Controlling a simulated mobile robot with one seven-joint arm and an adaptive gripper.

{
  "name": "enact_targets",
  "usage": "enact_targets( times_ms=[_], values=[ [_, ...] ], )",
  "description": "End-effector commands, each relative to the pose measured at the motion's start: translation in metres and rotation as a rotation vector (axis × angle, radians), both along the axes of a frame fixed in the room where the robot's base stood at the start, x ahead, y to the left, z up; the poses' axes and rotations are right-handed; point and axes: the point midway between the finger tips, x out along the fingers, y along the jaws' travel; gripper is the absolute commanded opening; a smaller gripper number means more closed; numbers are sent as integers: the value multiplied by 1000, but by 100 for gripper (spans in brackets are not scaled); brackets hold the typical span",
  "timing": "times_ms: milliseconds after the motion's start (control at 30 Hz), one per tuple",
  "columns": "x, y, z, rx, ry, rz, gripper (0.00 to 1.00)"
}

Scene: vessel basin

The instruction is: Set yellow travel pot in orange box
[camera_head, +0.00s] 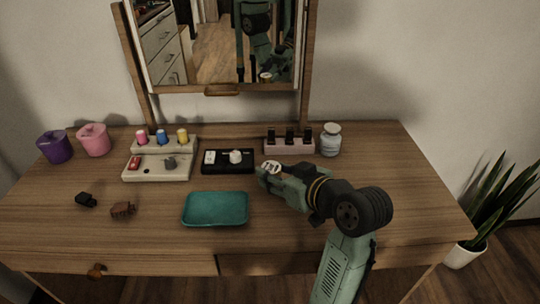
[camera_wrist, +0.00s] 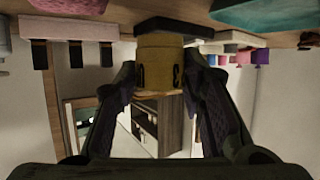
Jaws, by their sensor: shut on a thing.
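My gripper (camera_head: 264,174) is shut on the yellow travel pot, to the right of the black organizer. In the wrist view the yellow pot (camera_wrist: 160,62), with dark marks on its side, sits between the two fingers of my gripper (camera_wrist: 162,85). In the head view only the pot's pale lid (camera_head: 271,166) shows clearly; the fingers hide most of its body. Whether the pot touches the table is hard to tell. I see no orange box in either view.
A teal tray (camera_head: 215,223) lies at the front. The black organizer (camera_head: 226,169) and a cream organizer (camera_head: 157,175) stand behind it. A pink rack (camera_head: 290,150) with black-capped bottles and a glass jar (camera_head: 331,140) are behind my gripper. The table's right part is clear.

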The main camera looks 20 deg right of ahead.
Motion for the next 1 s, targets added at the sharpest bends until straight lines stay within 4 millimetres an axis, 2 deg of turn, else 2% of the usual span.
enact_targets(
  times_ms=[100,300,433,700,1000],
  values=[
    [31,-4,-1,1,1,1,18],
    [63,-8,-5,1,0,0,18],
    [68,-10,-11,2,2,-2,18],
    [68,-9,-41,3,1,-1,18],
    [68,-9,-44,0,-1,-1,18]
  ],
)
